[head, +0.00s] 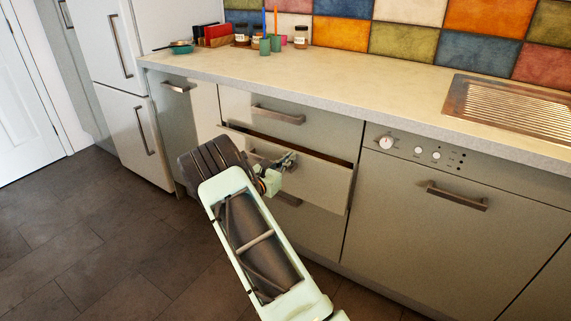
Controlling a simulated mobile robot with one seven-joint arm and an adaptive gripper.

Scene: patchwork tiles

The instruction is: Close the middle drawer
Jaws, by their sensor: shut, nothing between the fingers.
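The middle drawer (325,180) is a pale front in the counter unit. It stands pulled out a little, with a dark gap along its top edge. My gripper (289,160) is in front of this drawer, near its handle, and looks shut with nothing held. My arm and wrist hide most of the handle and the drawer's left part. I cannot tell whether the fingers touch the drawer front. The top drawer (330,128) above is shut, and the bottom drawer (318,225) looks shut.
A dishwasher (420,235) stands right of the drawers, and a white fridge (130,90) stands at the left. The worktop (340,85) holds jars (301,37), cups and a small bowl (181,47) at its back left. The dark tiled floor (90,240) at the left is clear.

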